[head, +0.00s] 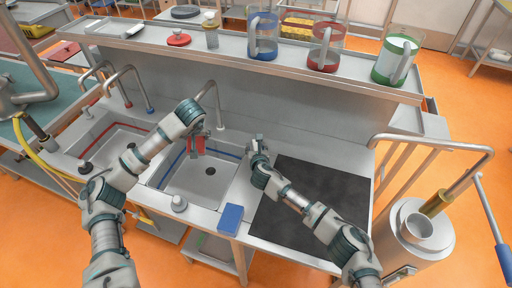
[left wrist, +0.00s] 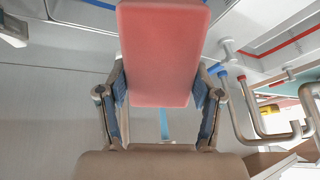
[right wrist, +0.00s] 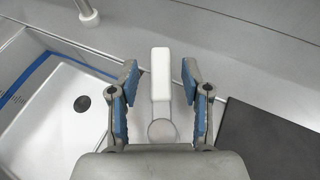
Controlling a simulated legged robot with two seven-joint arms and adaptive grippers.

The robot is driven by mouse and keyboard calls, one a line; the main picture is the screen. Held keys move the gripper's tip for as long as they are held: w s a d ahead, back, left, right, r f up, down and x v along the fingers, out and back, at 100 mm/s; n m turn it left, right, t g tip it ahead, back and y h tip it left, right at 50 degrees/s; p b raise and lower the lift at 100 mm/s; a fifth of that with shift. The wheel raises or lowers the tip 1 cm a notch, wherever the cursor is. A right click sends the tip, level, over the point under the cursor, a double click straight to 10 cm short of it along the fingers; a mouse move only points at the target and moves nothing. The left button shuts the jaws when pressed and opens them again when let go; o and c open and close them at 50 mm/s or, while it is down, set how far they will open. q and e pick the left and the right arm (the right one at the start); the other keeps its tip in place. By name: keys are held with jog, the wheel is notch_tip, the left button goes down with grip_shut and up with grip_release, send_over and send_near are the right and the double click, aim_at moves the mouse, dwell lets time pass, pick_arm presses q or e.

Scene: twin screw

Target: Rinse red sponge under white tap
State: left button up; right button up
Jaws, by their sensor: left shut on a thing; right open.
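My left gripper (head: 199,131) is shut on the red sponge (head: 197,146), over the blue-striped basin (head: 205,182). The sponge fills the gap between the fingers (left wrist: 163,110) in the left wrist view, where its broad red face (left wrist: 163,50) shows. My right gripper (head: 258,148) is open at the basin's back right. In the right wrist view a white lever (right wrist: 161,75) lies between its open fingers (right wrist: 160,85), with visible gaps on both sides.
A red-striped basin (head: 105,145) with red-ended and blue-ended taps (head: 149,108) is on the left. A blue block (head: 231,218) lies on the front edge. A dark mat (head: 310,200) covers the right counter. A shelf (head: 260,66) with jugs runs along the back.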

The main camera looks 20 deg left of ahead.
jog(key=shift+w+a+f, duration=0.1)
jog(key=shift+w+a, duration=0.05)
jog(key=shift+a, duration=0.05)
jog(key=shift+d, duration=0.3)
grip_shut()
jog(key=shift+m+h, duration=0.3)
jog(key=shift+d+m+t+h, duration=0.2)
jog(key=shift+m+t+h, duration=0.2)
jog(key=shift+m+h, duration=0.35)
grip_release()
jog(key=shift+w, duration=0.1)
